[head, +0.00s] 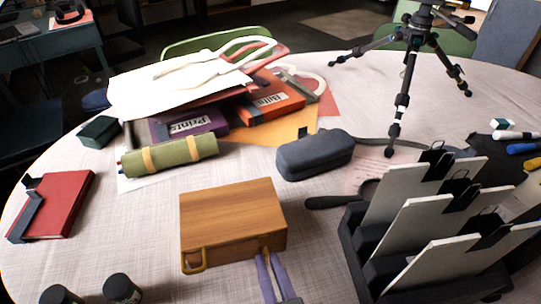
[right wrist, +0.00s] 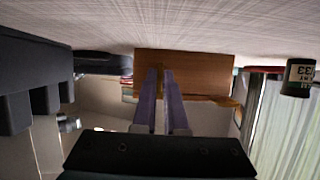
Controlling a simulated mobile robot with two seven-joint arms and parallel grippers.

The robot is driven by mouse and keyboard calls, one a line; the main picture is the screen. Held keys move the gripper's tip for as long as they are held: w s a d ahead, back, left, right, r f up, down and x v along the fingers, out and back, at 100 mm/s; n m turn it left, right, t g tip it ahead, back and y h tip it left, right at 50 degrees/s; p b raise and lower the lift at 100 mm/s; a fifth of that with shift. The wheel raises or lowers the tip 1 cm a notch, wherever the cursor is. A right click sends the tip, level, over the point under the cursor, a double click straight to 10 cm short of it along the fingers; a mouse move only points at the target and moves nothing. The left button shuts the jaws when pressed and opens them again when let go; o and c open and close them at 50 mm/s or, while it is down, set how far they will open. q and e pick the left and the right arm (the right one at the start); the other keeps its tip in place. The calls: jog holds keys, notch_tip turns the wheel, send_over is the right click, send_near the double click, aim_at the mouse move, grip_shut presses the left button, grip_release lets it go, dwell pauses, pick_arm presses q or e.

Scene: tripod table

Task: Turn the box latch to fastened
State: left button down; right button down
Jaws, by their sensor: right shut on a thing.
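A brown wooden box (head: 235,208) with a closed lid sits on the table near the front centre. A brass loop (head: 194,262) hangs at the left of its front face. My right gripper (head: 264,257) has its two purple fingers at the right of that front face. The fingers are shut on a small brass-coloured part, the box latch, mostly hidden between the tips. In the right wrist view the box (right wrist: 205,70) is upside down and the fingertips (right wrist: 160,71) lie against its front. Whether the latch is turned cannot be told. My left gripper is not in view.
A black rack (head: 362,255) with grey clipped panels stands close right of my gripper. A dark case (head: 315,155) and a green roll (head: 170,155) lie behind the box. A red book (head: 63,205) lies left. Dark bottles (head: 121,290) stand front left. Cloth beside the box is clear.

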dwell(0.6)
jog(key=c, duration=1)
grip_release()
jog(key=shift+o, duration=0.2)
jog(key=shift+s+r+p, duration=0.3)
jog(key=shift+s+p, duration=0.05)
jog(key=p+v, duration=0.3)
jog(key=v, duration=0.6)
jog(key=shift+s+f, duration=0.1)
jog(key=shift+s, duration=0.05)
